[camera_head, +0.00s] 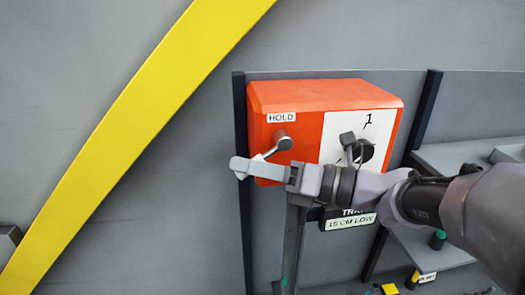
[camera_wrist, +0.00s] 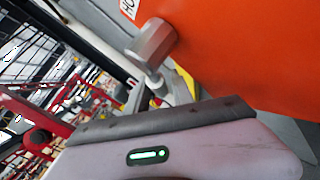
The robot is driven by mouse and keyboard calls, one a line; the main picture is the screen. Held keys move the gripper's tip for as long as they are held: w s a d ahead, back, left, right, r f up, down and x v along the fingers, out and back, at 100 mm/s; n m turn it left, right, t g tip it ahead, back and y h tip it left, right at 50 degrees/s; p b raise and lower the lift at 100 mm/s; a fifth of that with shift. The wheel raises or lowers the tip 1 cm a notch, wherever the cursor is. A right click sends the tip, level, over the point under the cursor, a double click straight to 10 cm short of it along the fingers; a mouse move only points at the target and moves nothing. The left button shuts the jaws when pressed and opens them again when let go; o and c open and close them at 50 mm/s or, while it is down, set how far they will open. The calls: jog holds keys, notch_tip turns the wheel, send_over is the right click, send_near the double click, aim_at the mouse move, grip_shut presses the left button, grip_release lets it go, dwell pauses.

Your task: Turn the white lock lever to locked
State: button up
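The orange actuator box (camera_head: 320,95) is on the grey wall, with a "HOLD" label at its upper left. Under the label is a round metal hub (camera_head: 284,143). A pale lever (camera_head: 268,154) slopes from it down and left, partly behind my gripper. My gripper (camera_head: 240,167) reaches leftward across the box's lower left, its tip just past the box edge and close to the lever. In the wrist view the hub (camera_wrist: 152,42) and pale lever (camera_wrist: 155,80) show above my gripper's body. The finger gap and any contact with the lever are hidden.
A dark handle (camera_head: 348,140) sits on the box's white panel marked "1", right of the hub. A dark label plate (camera_head: 350,222) is below. A yellow beam (camera_head: 130,120) crosses at left. Shelves (camera_head: 470,155) with small items are at right.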

jog(key=shift+s, duration=0.15)
grip_shut()
jog(key=shift+r, duration=0.1)
dwell(1.2)
